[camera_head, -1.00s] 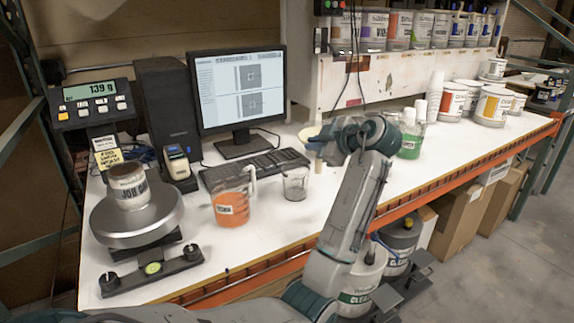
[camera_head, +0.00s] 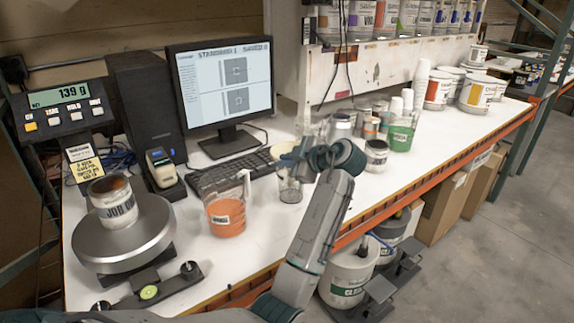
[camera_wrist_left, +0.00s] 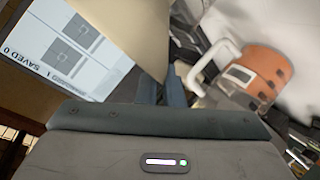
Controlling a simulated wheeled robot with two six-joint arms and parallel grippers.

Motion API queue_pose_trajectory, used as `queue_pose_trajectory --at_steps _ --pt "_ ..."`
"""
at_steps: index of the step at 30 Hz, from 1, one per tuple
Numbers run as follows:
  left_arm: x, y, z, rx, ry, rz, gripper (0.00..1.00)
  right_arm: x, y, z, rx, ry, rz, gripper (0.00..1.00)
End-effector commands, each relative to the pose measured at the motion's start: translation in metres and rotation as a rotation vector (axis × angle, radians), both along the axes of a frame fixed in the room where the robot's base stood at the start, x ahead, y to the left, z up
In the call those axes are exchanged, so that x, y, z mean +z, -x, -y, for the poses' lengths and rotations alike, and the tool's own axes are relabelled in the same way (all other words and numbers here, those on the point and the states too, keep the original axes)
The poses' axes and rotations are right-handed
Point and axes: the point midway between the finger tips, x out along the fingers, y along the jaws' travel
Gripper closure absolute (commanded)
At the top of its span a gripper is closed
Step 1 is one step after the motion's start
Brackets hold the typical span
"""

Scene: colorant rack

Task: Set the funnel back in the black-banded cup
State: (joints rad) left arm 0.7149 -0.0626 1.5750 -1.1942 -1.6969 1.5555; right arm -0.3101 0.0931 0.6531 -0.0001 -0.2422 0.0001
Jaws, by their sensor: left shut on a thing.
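My left gripper (camera_head: 303,158) is shut on the cream funnel (camera_head: 283,150), held above the bench in front of the keyboard. In the left wrist view the funnel (camera_wrist_left: 145,35) is a large beige surface just beyond the jaws. A small cup with a dark band (camera_head: 376,158) stands to the right of the gripper, apart from it; it looks like the black-banded cup. A clear cup (camera_head: 290,190) stands just below the gripper in the head view. The funnel's lower part is hidden or unclear. My right gripper is not in view.
An orange-filled pitcher (camera_head: 226,215) stands left of the clear cup and shows in the left wrist view (camera_wrist_left: 262,72). A green pitcher (camera_head: 400,137), several small cans and stacked white cups (camera_head: 421,85) stand to the right. A scale holds a can (camera_head: 113,203).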

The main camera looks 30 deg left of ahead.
Motion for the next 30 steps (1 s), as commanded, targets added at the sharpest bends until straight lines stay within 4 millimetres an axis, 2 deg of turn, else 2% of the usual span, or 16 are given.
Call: queue_pose_trajectory --at_steps 4,8,22,23,25,30 --pt "-0.019 0.000 0.000 -0.002 -0.001 -0.004 1.00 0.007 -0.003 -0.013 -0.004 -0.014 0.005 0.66" --pt "-0.022 0.000 0.000 -0.001 -0.001 0.000 1.00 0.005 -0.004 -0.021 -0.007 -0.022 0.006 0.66" --pt "-0.033 0.000 0.000 -0.001 -0.001 0.000 1.00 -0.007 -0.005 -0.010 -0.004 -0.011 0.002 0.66" --pt "-0.031 0.000 0.000 -0.002 0.000 0.000 0.87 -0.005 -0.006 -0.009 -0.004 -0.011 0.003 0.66" --pt "-0.030 0.000 0.000 -0.002 0.000 0.000 0.74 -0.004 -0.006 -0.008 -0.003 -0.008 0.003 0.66" --pt "-0.030 0.000 0.000 -0.001 0.001 -0.001 0.72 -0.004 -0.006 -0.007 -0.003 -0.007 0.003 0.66"
